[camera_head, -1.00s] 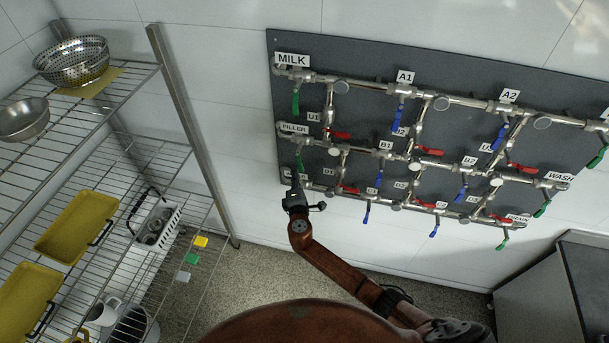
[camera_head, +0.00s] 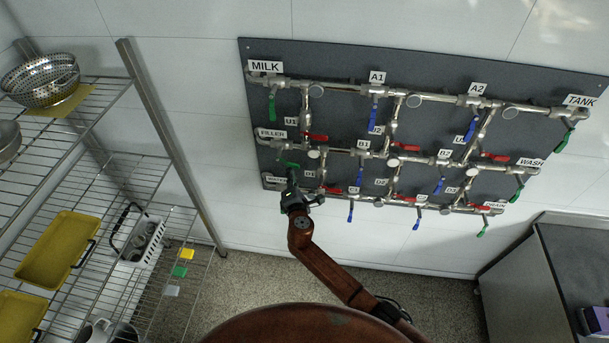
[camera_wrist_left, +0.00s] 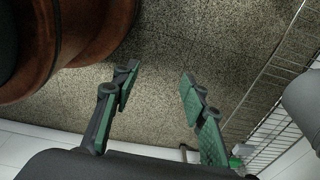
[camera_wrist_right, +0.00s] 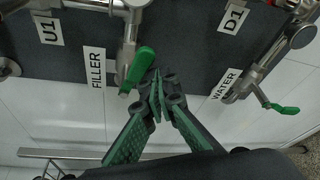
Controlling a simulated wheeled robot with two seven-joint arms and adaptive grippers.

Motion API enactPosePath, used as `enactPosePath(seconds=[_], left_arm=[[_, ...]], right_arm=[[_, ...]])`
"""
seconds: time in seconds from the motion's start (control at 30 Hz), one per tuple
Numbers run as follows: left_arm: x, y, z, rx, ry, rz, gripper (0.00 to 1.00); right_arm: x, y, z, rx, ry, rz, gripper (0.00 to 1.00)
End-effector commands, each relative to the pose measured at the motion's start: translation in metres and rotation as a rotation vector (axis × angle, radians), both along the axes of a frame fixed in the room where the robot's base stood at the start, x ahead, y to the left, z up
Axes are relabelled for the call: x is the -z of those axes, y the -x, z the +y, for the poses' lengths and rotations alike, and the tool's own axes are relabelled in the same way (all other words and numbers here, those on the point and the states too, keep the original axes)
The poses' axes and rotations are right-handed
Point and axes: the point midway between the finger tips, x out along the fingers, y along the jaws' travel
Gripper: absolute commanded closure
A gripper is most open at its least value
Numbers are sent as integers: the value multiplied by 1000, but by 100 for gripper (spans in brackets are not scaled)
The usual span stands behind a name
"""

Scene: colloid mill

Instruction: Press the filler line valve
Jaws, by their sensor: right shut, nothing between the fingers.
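The filler line valve has a green lever (camera_head: 287,164) below and right of the FILLER label (camera_head: 272,133) on the wall panel. My left gripper (camera_wrist_left: 158,76) is open and empty over the speckled floor, outside the head view.
The dark panel (camera_head: 340,70) carries pipes with several green, blue and red levers. The WATER valve's green lever (camera_wrist_right: 284,108) is right of my right gripper. A wire rack (camera_head: 165,150) with trays and bowls stands left. A dark-topped counter (camera_head: 565,255) stands right.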

Motion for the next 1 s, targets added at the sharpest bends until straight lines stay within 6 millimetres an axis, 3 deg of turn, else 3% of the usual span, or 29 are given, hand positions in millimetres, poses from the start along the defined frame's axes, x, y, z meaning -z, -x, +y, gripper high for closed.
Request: enactPosePath(seconds=[0.4,1.0], left_arm=[[-10,13,0,-3,-1,17,60],[-14,5,-1,-1,0,5,60]], right_arm=[[-19,1,-3,-8,-1,-2,100],[-31,-1,-8,-2,-2,-12,100]])
